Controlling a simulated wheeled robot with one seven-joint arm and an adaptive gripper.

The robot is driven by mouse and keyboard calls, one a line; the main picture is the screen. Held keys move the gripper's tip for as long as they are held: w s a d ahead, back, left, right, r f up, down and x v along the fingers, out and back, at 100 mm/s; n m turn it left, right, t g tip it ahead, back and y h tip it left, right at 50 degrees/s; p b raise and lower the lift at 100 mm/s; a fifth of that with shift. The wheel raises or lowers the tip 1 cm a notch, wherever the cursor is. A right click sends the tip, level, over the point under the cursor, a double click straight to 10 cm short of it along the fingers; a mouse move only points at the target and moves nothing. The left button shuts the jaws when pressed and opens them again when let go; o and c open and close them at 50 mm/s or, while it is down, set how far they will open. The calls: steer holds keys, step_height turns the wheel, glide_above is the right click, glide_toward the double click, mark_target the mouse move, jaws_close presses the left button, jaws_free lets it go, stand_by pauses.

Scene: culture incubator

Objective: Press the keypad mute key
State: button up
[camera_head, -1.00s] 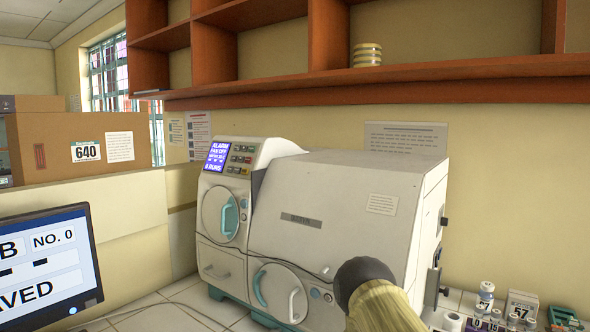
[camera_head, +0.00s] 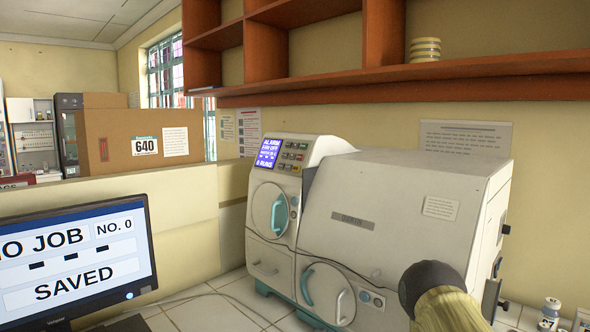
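The white incubator (camera_head: 400,190) stands on the tiled bench in the middle of the view. Its keypad (camera_head: 293,156) is a small block of dark, red, green and yellow keys on the upper left panel. The key labels are too small to read, so I cannot tell which is the mute key. Left of the keypad a blue display (camera_head: 268,153) shows "ALARM" and other lines of text. Part of my arm, yellowish with a dark rounded joint, shows at the bottom right in front of the incubator. My gripper's fingers do not show.
A monitor (camera_head: 75,262) reading "NO. 0" and "SAVED" stands at the lower left. A low partition (camera_head: 130,215) runs behind it. A wooden shelf (camera_head: 450,72) hangs above the incubator. A small bottle (camera_head: 549,313) stands at the lower right. Bench tiles before the incubator's left side look clear, except for a cable.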

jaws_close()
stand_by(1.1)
